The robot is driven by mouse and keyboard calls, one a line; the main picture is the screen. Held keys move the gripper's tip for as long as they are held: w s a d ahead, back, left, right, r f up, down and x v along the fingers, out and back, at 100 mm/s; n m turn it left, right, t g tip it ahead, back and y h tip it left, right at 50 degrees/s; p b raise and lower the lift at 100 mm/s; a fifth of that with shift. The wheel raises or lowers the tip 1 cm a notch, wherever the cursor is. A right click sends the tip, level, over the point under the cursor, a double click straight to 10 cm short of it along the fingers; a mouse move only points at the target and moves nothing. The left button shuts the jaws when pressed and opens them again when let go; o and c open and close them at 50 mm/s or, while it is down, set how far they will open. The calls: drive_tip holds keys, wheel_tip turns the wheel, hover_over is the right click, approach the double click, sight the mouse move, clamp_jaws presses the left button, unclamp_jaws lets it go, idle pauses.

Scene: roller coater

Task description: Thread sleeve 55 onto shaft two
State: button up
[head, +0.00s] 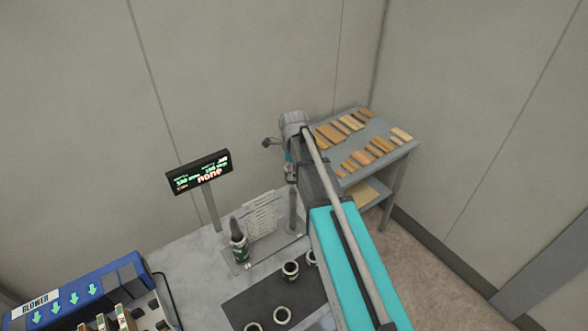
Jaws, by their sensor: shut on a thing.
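My gripper (290,168) hangs from the arm's end, above and in line with a grey upright shaft (292,210). It is small and partly hidden by my arm. It is shut on a dark piece with a light band, which looks like a sleeve (290,177), over the shaft's top; I cannot tell whether they touch. A second, dark upright (237,229) stands to the left with a sleeve (239,248) around its lower part. Both rise from a grey base plate (265,251). I cannot read any sleeve number or shaft label.
Several ring-shaped sleeves, including one (290,270), stand on a dark mat (245,303), partly behind my arm. A lit display (198,172) rises behind. A blue blower (80,290) is left; a side table (372,128) holds wooden strips.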

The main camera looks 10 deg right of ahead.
drive_tip(key=shift+f+b, duration=0.85)
drive_tip(key=shift+f, duration=0.25)
drive_tip(key=shift+f+b, duration=0.35)
drive_tip(key=shift+f, duration=0.05)
drive_tip(key=shift+f+b, duration=0.7)
drive_tip(key=shift+f+b, duration=0.65)
drive_tip(key=shift+f+b, duration=0.65)
drive_tip(key=shift+b, duration=0.05)
drive_tip(key=o, duration=1)
drive_tip(key=shift+c, duration=0.2)
